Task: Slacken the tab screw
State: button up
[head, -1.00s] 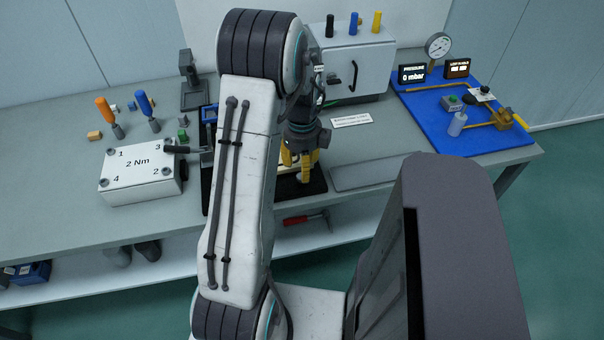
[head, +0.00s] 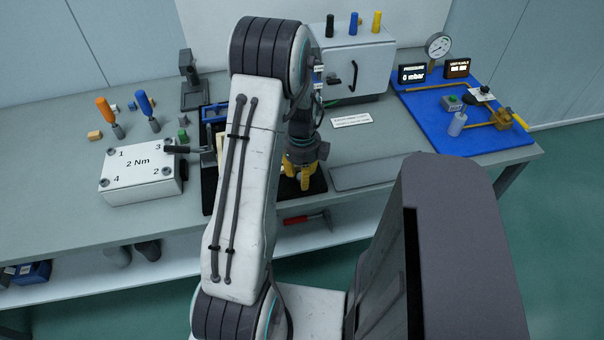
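My gripper (head: 302,178), with yellow fingers, points down over the dark fixture base (head: 318,183) in the middle of the bench. Part of a pale piece shows beside the fingers, low on that base. My arm covers much of the fixture, and I cannot make out the tab screw in this view. The fingers are small and partly hidden, so I cannot tell whether they are open, or touching or holding anything. A blue part (head: 213,113) of the fixture shows left of my arm.
A white block marked "2 Nm" (head: 138,177) stands at left, with orange-handled (head: 105,109) and blue-handled (head: 145,103) drivers behind it. A white cabinet (head: 352,62) stands behind. A blue board (head: 470,115) with a gauge is at right. A flat grey plate (head: 378,172) lies right of the fixture.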

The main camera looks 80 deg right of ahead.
grip_shut()
jog(key=shift+a+f+n+b, duration=0.1)
jog(key=shift+f+n+b, duration=0.05)
jog(key=shift+n+b, duration=0.2)
dwell(0.7)
jog(key=shift+n+b, duration=0.3)
jog(key=shift+n, duration=0.35)
jog(key=n+b, duration=0.1)
jog(key=n, duration=0.4)
jog(key=shift+b, duration=0.35)
jog(key=shift+n, duration=0.3)
